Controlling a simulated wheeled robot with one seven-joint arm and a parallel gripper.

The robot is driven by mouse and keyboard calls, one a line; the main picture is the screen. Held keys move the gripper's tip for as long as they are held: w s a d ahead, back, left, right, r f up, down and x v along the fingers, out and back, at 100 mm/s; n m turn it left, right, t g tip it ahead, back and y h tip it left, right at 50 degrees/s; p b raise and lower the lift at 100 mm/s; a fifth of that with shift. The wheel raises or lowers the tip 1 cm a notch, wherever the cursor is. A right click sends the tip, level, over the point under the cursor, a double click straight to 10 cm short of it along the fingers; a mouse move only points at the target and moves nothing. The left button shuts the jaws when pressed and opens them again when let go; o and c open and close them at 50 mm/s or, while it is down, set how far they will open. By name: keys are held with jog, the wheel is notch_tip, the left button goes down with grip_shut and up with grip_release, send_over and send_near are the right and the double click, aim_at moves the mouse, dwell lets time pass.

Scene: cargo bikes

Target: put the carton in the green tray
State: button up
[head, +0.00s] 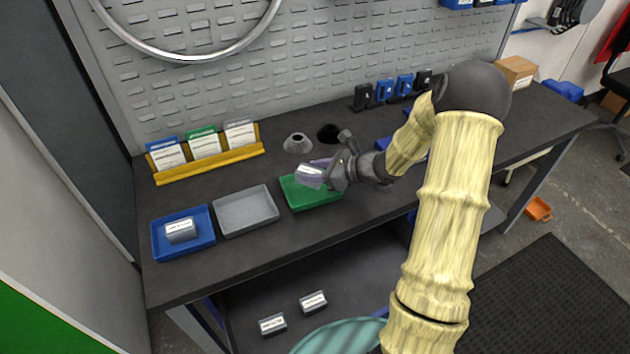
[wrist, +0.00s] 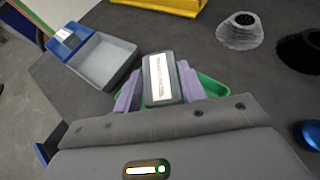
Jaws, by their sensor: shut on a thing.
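My gripper (head: 322,172) is shut on a small grey carton (head: 309,176) with a white label. The carton also shows between the purple fingertips in the wrist view (wrist: 161,79). The green tray (head: 312,197) lies on the dark bench, below the gripper and carton. In the wrist view the green tray (wrist: 214,86) shows behind and to the right of the carton, mostly hidden by the gripper. The carton appears to be held above the tray; the exact height is hard to tell.
A grey tray (head: 247,211) is empty, left of the green one. A blue tray (head: 157,241) holds another carton (head: 180,230). A yellow card rack (head: 210,166) and grey cone (head: 297,143) stand behind. Two cartons (head: 272,324) (head: 313,302) lie on the lower shelf.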

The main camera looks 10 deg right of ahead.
jog(key=shift+f, duration=1.9)
jog(key=shift+f, duration=0.1)
jog(key=o, duration=1)
